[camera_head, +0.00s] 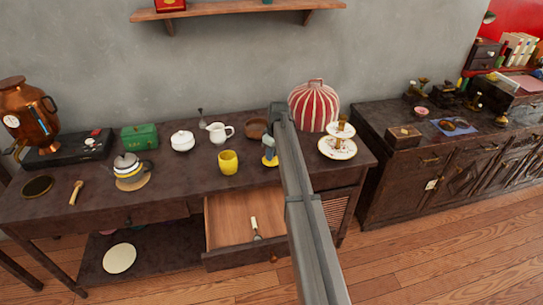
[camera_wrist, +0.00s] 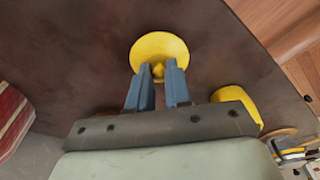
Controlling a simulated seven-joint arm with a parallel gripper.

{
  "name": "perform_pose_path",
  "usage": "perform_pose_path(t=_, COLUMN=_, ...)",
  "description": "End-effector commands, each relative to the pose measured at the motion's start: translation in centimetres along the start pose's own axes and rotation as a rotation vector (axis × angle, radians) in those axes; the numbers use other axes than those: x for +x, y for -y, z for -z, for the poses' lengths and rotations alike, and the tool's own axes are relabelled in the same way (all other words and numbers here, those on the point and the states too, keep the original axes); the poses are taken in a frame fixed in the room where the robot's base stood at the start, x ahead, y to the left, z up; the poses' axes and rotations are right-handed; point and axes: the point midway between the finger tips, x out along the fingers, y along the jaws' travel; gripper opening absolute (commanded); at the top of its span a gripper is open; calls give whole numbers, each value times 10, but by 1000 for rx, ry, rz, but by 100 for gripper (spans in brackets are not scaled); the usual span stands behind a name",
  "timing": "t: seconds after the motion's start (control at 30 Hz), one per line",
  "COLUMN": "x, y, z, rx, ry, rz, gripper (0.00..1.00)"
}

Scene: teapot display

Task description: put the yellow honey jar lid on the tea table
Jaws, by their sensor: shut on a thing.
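The yellow honey jar lid (camera_wrist: 160,50) is a round disc with a small knob. My gripper (camera_wrist: 159,76) is shut on the knob, with a blue finger on each side. In the head view the lid (camera_head: 269,162) shows small beneath my gripper (camera_head: 270,147), over the right part of the dark tea table (camera_head: 170,205). I cannot tell whether the lid touches the tabletop. The yellow honey jar (camera_head: 228,162) stands on the table left of my gripper. It shows partly behind my gripper in the wrist view (camera_wrist: 240,103).
A brown bowl (camera_head: 256,128), a white creamer (camera_head: 218,132) and a red-striped cosy (camera_head: 314,106) stand behind and beside my gripper. A tiered plate stand (camera_head: 337,149) is to the right. A drawer (camera_head: 228,217) is open in front. Bare tabletop lies left of the jar.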

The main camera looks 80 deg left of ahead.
Motion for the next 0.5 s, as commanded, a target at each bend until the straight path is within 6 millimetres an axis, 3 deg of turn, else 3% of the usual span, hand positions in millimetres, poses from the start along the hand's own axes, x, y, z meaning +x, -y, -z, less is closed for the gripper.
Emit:
perform_pose_path(t=0.1, x=12, y=0, z=-2, rx=0, ry=0, rz=-1, gripper=0)
perform_pose_path(t=0.5, x=16, y=0, z=-2, rx=0, ry=0, rz=-1, gripper=0)
